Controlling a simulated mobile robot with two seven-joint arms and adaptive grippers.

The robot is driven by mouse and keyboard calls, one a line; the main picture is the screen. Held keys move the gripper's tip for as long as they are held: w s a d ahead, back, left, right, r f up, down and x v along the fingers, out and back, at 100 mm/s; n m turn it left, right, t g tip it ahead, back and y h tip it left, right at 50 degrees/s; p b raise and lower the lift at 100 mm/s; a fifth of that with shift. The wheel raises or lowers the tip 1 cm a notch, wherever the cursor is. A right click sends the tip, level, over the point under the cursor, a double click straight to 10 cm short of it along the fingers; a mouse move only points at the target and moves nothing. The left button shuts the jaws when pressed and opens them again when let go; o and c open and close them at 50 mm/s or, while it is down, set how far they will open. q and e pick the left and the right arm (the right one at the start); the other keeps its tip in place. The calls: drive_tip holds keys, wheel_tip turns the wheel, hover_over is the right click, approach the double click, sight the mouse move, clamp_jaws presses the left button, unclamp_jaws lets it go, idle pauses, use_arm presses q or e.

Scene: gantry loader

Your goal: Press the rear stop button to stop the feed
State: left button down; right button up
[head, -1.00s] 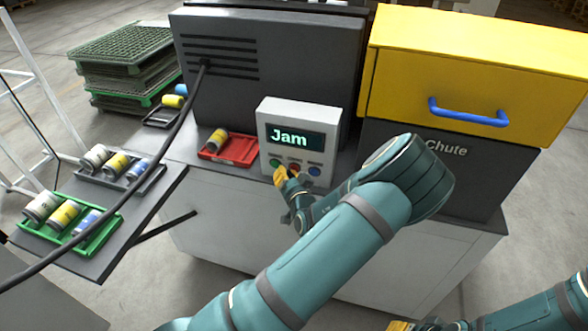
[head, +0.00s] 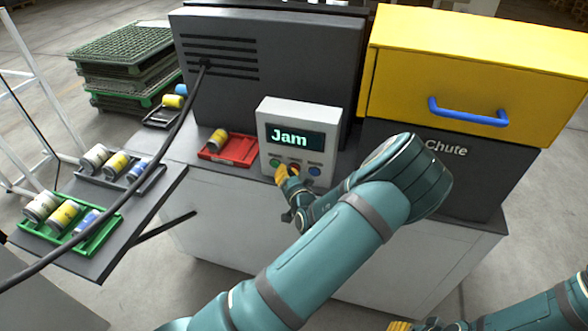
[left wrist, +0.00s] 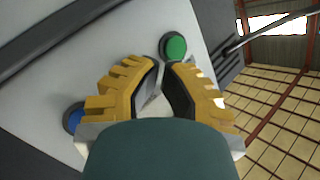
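A light grey control box (head: 267,135) on the machine bench has a screen (head: 289,139) reading "Jam". Below the screen are a green button (head: 275,163), a red button (head: 294,167) and a blue button (head: 315,171). No label naming a rear stop button is legible. My left gripper (head: 286,171) is at the front of the box, just below the green and red buttons. In the left wrist view, its yellow fingers (left wrist: 161,66) converge at the tips, empty, between the green button (left wrist: 173,46) and blue button (left wrist: 72,117); the red one is hidden. Contact cannot be told. My right gripper (head: 408,326) is cut off at the bottom edge.
A red tray (head: 240,151) with a can stands left of the box. A yellow chute cover (head: 470,65) with a blue handle (head: 468,112) is at right. A green tray (head: 101,232) with cans lies at left. A dark cable (head: 150,165) crosses the left side.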

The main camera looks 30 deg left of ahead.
use_arm(q)
drive_tip(key=shift+s, duration=0.1)
drive_tip(key=shift+s+d, duration=0.25)
drive_tip(key=shift+s, duration=0.4)
drive_tip(key=s, duration=0.2)
drive_tip(key=s+d, duration=0.1)
drive_tip(key=s, duration=0.2)
drive_tip(key=shift+w, duration=0.1)
idle(0.8)
